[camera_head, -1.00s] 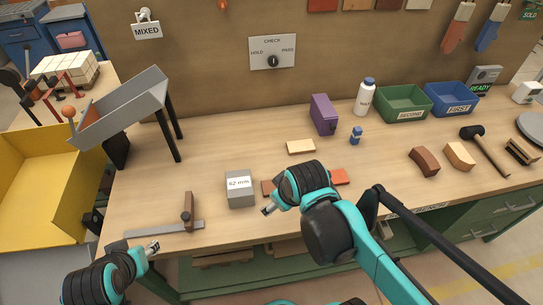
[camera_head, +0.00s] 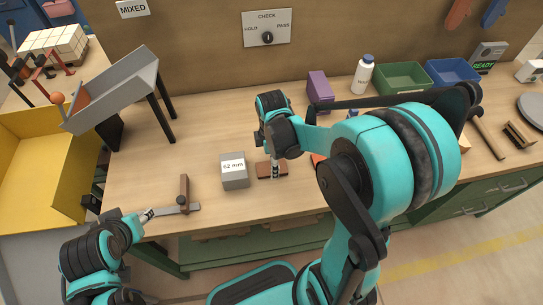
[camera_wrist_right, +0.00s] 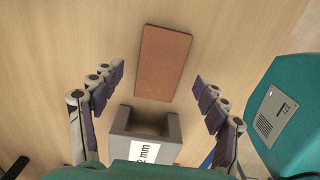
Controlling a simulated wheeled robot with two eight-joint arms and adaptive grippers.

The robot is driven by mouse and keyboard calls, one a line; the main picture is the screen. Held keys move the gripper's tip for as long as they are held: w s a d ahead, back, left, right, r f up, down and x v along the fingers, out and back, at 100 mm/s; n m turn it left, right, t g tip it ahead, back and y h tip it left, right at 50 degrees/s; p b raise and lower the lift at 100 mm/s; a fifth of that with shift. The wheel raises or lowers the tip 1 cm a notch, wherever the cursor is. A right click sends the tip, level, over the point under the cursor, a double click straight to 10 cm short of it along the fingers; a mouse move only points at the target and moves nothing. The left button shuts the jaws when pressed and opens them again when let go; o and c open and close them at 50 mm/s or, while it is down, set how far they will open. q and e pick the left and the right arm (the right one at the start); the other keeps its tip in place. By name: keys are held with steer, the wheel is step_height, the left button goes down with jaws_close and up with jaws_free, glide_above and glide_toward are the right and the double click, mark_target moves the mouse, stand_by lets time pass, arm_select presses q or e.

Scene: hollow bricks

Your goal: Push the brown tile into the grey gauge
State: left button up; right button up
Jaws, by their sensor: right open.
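The brown tile (camera_head: 264,170) lies flat on the bench just right of the grey gauge (camera_head: 234,181), which is marked 62 mm. In the right wrist view the brown tile (camera_wrist_right: 163,62) lies in front of the open slot of the grey gauge (camera_wrist_right: 172,127), with a small gap between them. My right gripper (camera_head: 275,171) is pointed down over the tile. In the wrist view its spread fingers (camera_wrist_right: 159,80) stand on either side, with nothing held. My left gripper (camera_head: 147,215) is at the bench's front edge, away from the tile; its jaw opening is too small to judge.
A measuring tool with an upright brown block (camera_head: 184,190) lies left of the gauge. A grey chute (camera_head: 118,92) stands at the back left. A purple box (camera_head: 319,90) and white bottle (camera_head: 363,75) stand behind. An orange-red piece (camera_head: 318,158) is partly hidden by my right arm.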

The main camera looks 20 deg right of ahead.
mark_target(254, 173)
steer(key=shift+f+b, duration=0.3)
steer(key=shift+f, duration=0.8)
steer(key=c, duration=1.3)
steer(key=shift+c, duration=0.2)
steer(key=shift+a, duration=0.25)
steer(key=shift+w+a+f, duration=0.1)
steer(key=shift+w+a, duration=0.05)
steer(key=shift+a, duration=0.5)
steer(key=shift+w+a, duration=0.15)
steer(key=shift+a, duration=0.5)
steer(key=shift+w+a, duration=0.1)
steer(key=shift+a, duration=0.05)
steer(key=shift+w+a+b, duration=0.2)
steer(key=shift+a, duration=0.4)
steer(key=shift+w+a+b, duration=0.15)
steer(key=shift+a, duration=0.45)
